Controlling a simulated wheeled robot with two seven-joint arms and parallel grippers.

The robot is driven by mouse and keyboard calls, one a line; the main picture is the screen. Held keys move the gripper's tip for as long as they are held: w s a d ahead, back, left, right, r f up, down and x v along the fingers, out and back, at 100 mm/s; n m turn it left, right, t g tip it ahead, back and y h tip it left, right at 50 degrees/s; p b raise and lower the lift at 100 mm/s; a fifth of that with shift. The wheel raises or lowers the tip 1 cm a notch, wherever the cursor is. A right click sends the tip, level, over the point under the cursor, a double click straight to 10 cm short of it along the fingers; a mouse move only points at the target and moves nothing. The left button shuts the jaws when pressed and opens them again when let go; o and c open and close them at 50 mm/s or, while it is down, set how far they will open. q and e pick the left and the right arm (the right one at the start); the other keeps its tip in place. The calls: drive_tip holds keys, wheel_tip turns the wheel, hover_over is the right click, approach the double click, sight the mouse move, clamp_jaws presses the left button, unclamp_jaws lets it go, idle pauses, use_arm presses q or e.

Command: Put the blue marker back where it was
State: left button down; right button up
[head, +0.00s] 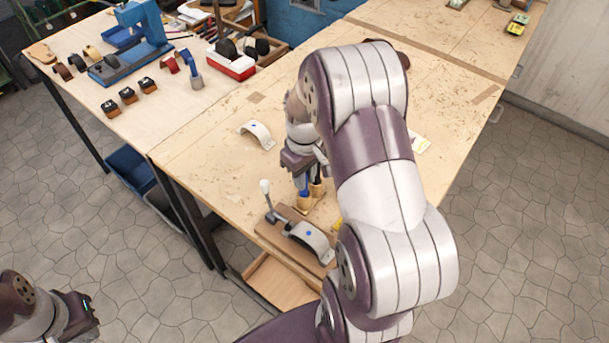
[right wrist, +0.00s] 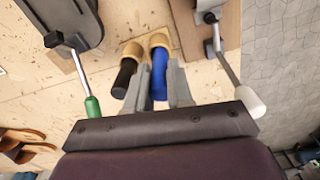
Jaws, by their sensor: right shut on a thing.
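The blue marker (right wrist: 159,76) stands between the fingers of my right gripper (right wrist: 157,88), which is shut on it. Its far end meets a light wooden cup (right wrist: 158,41) and appears to sit in its mouth. A black marker (right wrist: 124,77) stands in a second wooden cup (right wrist: 132,51) just left of it, outside the fingers. In the head view the blue marker (head: 302,183) shows under my right gripper (head: 306,176), above the cup (head: 305,202). My left gripper (head: 88,314) hangs empty over the floor at lower left; its jaw opening is unclear.
A green-handled clamp (right wrist: 92,108) is left of the black marker. Another strap piece (head: 257,133) lies farther back. My right arm hides much of the table's right.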

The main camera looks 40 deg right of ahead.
drive_tip(key=shift+f, duration=0.55)
drive_tip(key=shift+w+d+f, duration=0.15)
drive_tip(key=shift+f, duration=0.25)
drive_tip(key=o, duration=0.6)
